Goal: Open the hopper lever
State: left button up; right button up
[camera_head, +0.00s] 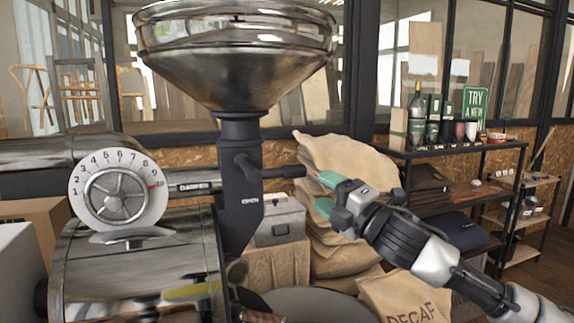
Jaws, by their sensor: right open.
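The hopper (237,60) is a shiny metal funnel above a black chute (238,140). The hopper lever (275,172) is a black bar that sticks out to the right from the chute. An "OPEN" label (250,200) is on the chute below it. My right gripper (323,193) has green fingertips and points left. It is open and empty, just right of and slightly below the lever's end, with no clear contact; the depth between them is hard to judge. My left gripper is not in view.
A numbered dial (118,190) and a "DAMPER" bar (192,187) sit left of the chute on the metal roaster drum (140,265). A grey box (277,220) and stacked sacks (345,255) stand behind my gripper. A black shelf (460,150) with goods is at right.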

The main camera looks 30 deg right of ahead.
aim_at(299, 172)
jog(key=p+x, duration=0.4)
jog(key=x, duration=0.1)
jog(key=p+x, duration=0.2)
jog(key=x, duration=0.1)
jog(key=shift+w+r, duration=0.15)
jog(key=shift+r, duration=0.15)
jog(key=shift+w+a+f+p, duration=0.15)
jog(key=shift+w+p, duration=0.25)
jog(key=shift+w, duration=0.5)
jog(key=shift+s, duration=0.1)
grip_shut()
